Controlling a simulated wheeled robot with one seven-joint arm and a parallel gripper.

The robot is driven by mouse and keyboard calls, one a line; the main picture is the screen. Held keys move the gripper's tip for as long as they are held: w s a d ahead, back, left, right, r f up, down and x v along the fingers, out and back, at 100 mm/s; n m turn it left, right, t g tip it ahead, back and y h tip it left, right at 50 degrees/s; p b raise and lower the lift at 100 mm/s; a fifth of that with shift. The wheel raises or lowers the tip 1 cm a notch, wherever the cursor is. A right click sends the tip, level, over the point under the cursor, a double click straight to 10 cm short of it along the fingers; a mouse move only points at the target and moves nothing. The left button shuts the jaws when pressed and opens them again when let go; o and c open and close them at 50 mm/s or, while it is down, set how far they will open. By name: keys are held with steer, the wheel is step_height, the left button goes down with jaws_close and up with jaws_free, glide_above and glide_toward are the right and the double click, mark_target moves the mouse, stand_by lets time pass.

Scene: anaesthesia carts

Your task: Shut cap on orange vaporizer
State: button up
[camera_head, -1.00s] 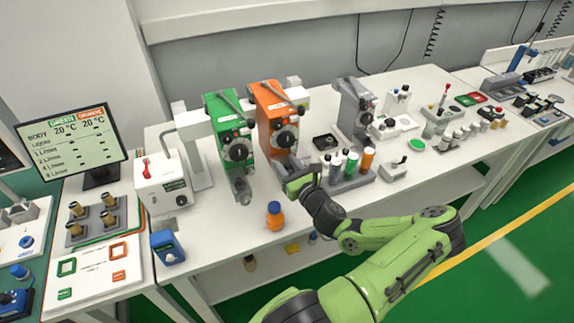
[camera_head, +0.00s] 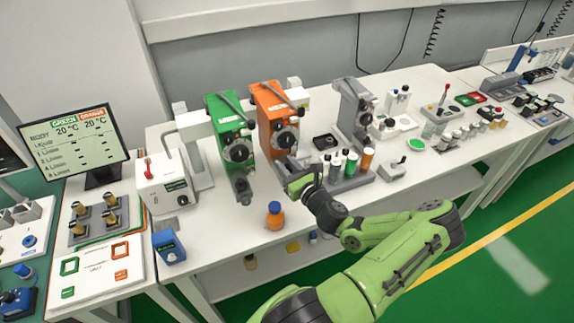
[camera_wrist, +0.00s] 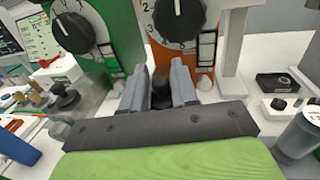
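The orange vaporizer (camera_head: 268,101) stands on the white table, right of the green vaporizer (camera_head: 222,112). In the wrist view the orange vaporizer's front (camera_wrist: 140,42) is straight ahead, with its black dial above my fingers. My gripper (camera_head: 293,183) is low in front of the orange vaporizer. In the wrist view my gripper (camera_wrist: 158,87) has its two grey fingers apart, pointing at the vaporizer's lower front. A dark, round cap-like part (camera_wrist: 160,88) shows between the fingers. I cannot tell whether they touch it or whether it is closed, as its lower part is hidden behind the gripper body.
An orange bottle with a blue top (camera_head: 275,217) stands near the table's front edge, left of my gripper. A grey rack (camera_head: 350,183) of several bottles stands close on the right. A grey vaporizer (camera_head: 352,108) is behind it.

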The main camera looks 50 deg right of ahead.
steer(key=shift+o, duration=0.9)
steer(key=shift+s, duration=0.3)
steer(key=b+v, duration=0.1)
steer(key=v, duration=1.4)
steer(key=shift+a, duration=0.15)
